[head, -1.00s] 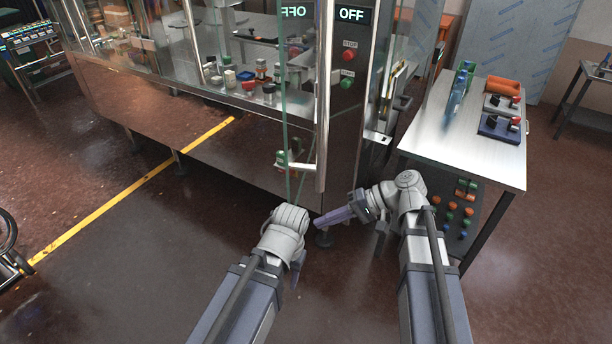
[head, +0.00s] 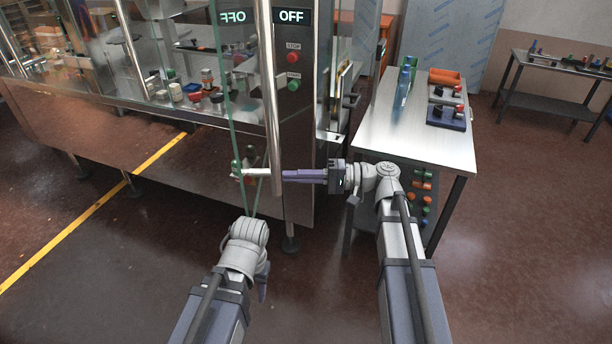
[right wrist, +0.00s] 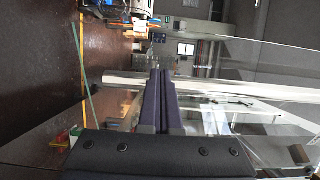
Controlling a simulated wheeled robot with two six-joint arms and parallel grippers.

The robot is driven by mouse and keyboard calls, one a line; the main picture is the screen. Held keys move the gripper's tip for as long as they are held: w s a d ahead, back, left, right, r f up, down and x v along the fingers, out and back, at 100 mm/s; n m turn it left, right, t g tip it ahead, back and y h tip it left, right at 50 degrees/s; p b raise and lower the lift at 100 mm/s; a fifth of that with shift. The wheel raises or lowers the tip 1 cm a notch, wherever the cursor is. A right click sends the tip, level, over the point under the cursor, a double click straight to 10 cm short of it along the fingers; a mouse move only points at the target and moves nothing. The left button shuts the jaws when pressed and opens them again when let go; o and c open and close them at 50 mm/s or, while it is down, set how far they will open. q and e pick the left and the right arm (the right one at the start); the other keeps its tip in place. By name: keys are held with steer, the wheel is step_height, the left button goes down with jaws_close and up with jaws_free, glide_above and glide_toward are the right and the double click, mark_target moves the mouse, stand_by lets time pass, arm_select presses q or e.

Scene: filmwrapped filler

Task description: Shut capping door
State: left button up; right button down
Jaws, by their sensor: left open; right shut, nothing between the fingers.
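The capping door appears to be the clear glass pane with green edges (head: 226,100), standing out from the machine front. A mirrored OFF shows in it. A long upright silver bar (head: 270,100) is beside the pane, and a bar also crosses the right wrist view (right wrist: 125,79). My right gripper (head: 287,175) is shut and empty, its purple fingers pointing left at the bar's lower end; I cannot tell whether they touch. Its fingers also show in the right wrist view (right wrist: 160,75). My left gripper (head: 262,284) is low in front of the machine, mostly hidden behind its own wrist.
The control column carries a lit OFF display (head: 291,16), a red button (head: 292,58) and a green button (head: 293,85). A steel table (head: 375,140) with coloured parts stands at the right. Open floor (head: 95,280) lies at the lower left.

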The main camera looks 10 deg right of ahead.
mark_target(247, 176)
steer(key=a, duration=0.2)
steer(key=w+a, duration=0.1)
steer(key=a, duration=0.5)
steer(key=shift+w, duration=0.25)
